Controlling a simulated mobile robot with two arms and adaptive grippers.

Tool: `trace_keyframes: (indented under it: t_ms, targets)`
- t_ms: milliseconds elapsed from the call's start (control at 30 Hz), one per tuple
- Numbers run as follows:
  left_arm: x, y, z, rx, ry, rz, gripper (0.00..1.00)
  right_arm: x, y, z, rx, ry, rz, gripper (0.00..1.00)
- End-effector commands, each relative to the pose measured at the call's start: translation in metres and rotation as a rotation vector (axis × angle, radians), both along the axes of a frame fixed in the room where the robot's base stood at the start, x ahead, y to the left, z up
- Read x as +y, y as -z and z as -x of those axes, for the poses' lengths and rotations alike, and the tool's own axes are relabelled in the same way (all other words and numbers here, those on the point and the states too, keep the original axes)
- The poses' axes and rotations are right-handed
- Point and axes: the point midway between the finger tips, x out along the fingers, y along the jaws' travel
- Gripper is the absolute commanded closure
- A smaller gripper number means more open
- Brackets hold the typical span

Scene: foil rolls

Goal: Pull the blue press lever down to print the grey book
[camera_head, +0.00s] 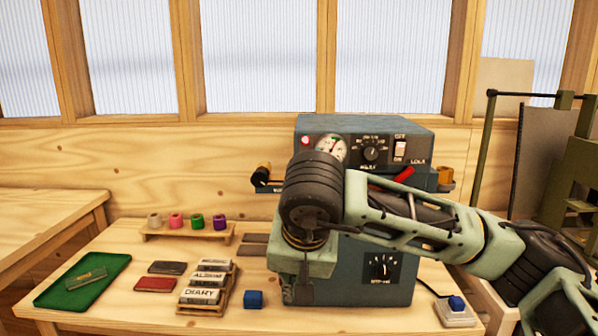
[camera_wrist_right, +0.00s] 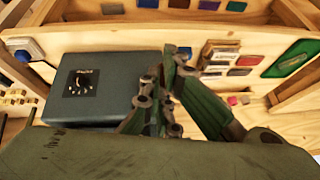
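The blue-grey press (camera_head: 385,130) stands at the middle of the table, with a gauge, switches and a lower dial panel. A short red handle (camera_head: 404,174) shows on its front right; I cannot tell whether it is the lever. My right arm hides much of the press middle. My right gripper points down before the press; its fingers (camera_wrist_right: 177,68) show in the wrist view, tips close together, and I cannot tell whether anything lies between them. No grey book can be made out; the press opening is hidden. My left gripper is not in view.
A blue block (camera_head: 254,299) sits left of the press. Left of it are a type rack (camera_head: 207,286), red and dark books (camera_head: 155,284), a green tray (camera_head: 110,270) and a spool stand (camera_head: 190,232). A blue knob on a plate (camera_head: 457,312) sits at right.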

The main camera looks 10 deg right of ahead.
Motion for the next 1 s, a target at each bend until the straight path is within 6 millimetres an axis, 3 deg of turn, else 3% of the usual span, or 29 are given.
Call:
trace_keyframes:
  t_ms: [1000]
  targets:
    - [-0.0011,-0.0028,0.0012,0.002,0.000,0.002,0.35,0.0016,-0.0041,0.0008,0.000,-0.002,-0.001,1.00]
